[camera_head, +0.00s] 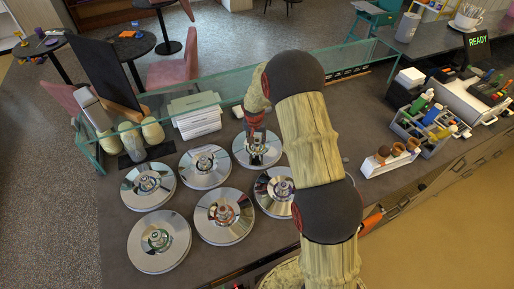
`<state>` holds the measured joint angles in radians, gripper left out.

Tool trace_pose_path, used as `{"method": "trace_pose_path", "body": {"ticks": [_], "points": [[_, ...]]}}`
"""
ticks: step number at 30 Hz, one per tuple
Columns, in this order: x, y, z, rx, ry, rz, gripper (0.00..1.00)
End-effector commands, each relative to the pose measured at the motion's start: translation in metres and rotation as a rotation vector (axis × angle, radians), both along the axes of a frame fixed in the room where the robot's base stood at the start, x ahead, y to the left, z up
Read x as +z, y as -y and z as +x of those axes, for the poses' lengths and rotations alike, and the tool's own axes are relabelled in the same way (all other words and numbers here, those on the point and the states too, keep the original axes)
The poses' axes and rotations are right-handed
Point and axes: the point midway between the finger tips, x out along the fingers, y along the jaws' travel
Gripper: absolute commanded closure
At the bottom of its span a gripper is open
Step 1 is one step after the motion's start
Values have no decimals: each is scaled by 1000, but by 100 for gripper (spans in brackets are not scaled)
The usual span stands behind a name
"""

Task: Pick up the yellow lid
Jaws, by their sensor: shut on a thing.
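Several round, shiny silver lids with knobs sit in two rows on the dark counter. No lid looks clearly yellow in the head view. My gripper (260,151) points down at the back right lid (243,158) and is shut on its knob. That lid looks level; I cannot tell whether it is raised. The gripper hides the knob. The front right lid (264,204) is partly hidden by my arm. The back middle lid (190,172), back left lid (135,196), front middle lid (206,231) and front left lid (140,258) are in plain view.
A glass guard (215,84) runs behind the lids. To the right are a holder with cups (390,157) and a grey caddy of bottles (428,128). My arm crosses the middle.

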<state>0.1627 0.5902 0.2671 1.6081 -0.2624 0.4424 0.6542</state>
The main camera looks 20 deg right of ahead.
Motion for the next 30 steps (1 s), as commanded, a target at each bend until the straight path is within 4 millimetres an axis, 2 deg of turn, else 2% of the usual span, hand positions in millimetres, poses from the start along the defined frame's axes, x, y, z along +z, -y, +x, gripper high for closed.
{"method": "trace_pose_path", "body": {"ticks": [10, 30], "points": [[0, 0, 0, 0, 0, 0, 100], [2, 0, 1, 0, 2, 0, 100]]}}
